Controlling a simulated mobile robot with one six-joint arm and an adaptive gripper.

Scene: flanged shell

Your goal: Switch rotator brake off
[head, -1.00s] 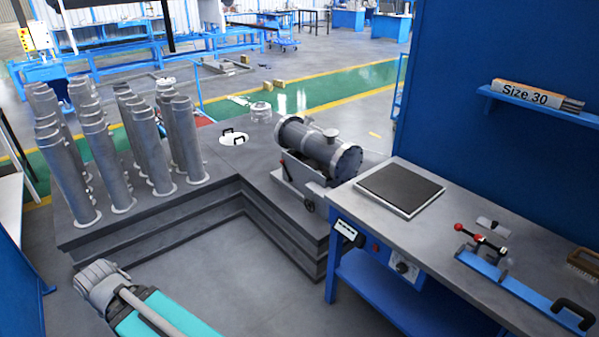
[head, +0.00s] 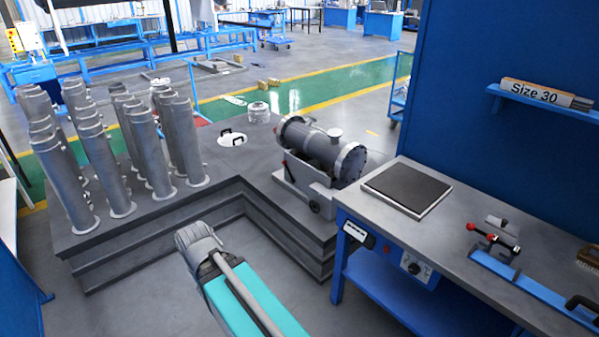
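The grey flanged shell (head: 322,148) lies on its side on the rotator, with a short flanged nozzle pointing up. The rotator's light grey frame (head: 302,187) stands on the dark stepped platform. A dark round knob (head: 315,207) is on the frame's front face. A small red-tipped part (head: 285,163) shows at its left end. I cannot tell which of these is the brake, or its setting. My teal arm with a grey ribbed end reaches up from the bottom centre, in front of the platform and apart from the rotator. My gripper's fingers do not show.
Several grey flanged tubes (head: 178,140) stand on the platform's left part. A blue workbench (head: 440,235) at right carries a dark square plate (head: 406,188) and a red-knobbed clamp (head: 490,237). Bare floor lies inside the platform's corner.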

